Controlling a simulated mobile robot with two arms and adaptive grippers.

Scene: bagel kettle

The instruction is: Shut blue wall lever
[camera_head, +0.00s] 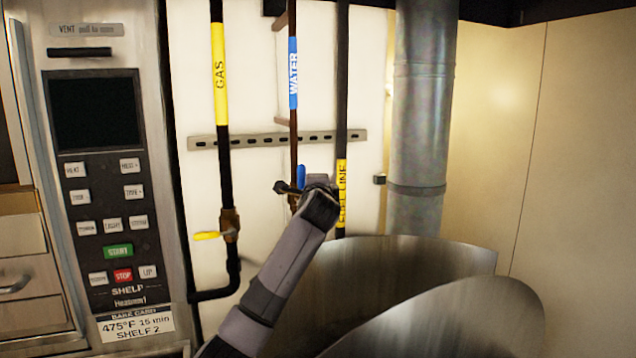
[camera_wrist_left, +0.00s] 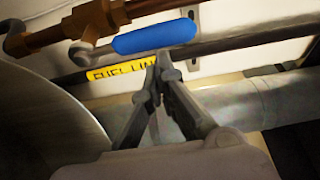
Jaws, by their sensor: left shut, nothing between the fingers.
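The blue lever (camera_head: 301,176) is on the brown water pipe (camera_head: 293,130), which has a blue WATER label. In the head view only a short upright blue part shows behind my left gripper (camera_head: 283,188). In the left wrist view the blue handle (camera_wrist_left: 155,37) lies lengthwise across the top, roughly along the pipes, beside its copper valve body (camera_wrist_left: 92,18). My left gripper (camera_wrist_left: 159,63) is shut and empty, its fingertips close to the handle's lower edge; I cannot tell whether they touch. My right gripper is not in view.
A gas pipe (camera_head: 222,140) with a yellow lever (camera_head: 207,236) stands left of the water pipe. A dark fuel line (camera_head: 341,120) and a thick metal duct (camera_head: 420,120) stand to the right. A large metal kettle (camera_head: 400,265) is below. An oven control panel (camera_head: 105,180) is at left.

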